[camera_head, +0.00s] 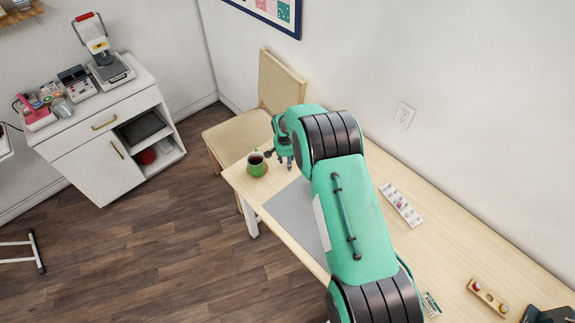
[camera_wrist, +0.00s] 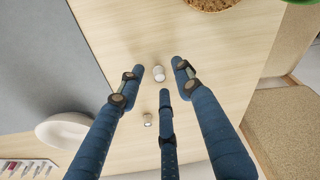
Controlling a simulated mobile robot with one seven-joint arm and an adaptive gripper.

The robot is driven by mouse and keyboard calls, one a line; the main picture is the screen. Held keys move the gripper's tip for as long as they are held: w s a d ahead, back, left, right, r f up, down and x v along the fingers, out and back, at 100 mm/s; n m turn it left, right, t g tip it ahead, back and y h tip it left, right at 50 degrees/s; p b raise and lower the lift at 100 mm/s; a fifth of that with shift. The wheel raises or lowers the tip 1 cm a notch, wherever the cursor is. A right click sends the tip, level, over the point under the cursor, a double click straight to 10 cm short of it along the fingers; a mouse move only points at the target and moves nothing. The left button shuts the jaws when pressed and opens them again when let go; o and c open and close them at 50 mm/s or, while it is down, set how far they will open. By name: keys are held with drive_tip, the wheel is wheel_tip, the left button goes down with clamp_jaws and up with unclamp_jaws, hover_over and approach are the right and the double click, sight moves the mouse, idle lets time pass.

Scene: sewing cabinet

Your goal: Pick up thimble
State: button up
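A small pale, silvery cylinder that looks like the thimble (camera_wrist: 160,74) stands on the light wooden table (camera_wrist: 130,25) in the wrist view. My gripper (camera_wrist: 158,66) is open above the table, its blue fingers spread. The thimble shows between the fingertips, with no clear contact. The third finger points at it from below in the picture. In the head view my gripper (camera_head: 284,160) is over the table's far end, beside the green mug (camera_head: 257,165). The thimble cannot be made out there.
A small brownish piece (camera_wrist: 148,119) lies near the thimble. A white bowl-like dish (camera_wrist: 62,132) and a grey mat (camera_wrist: 45,50) are to the left. A round brown textured item (camera_wrist: 210,3) is at the top. A chair (camera_head: 278,85) stands at the table's end.

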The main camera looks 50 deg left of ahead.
drive_tip(key=shift+f, duration=0.25)
idle(0.4)
drive_tip(key=c, duration=0.8)
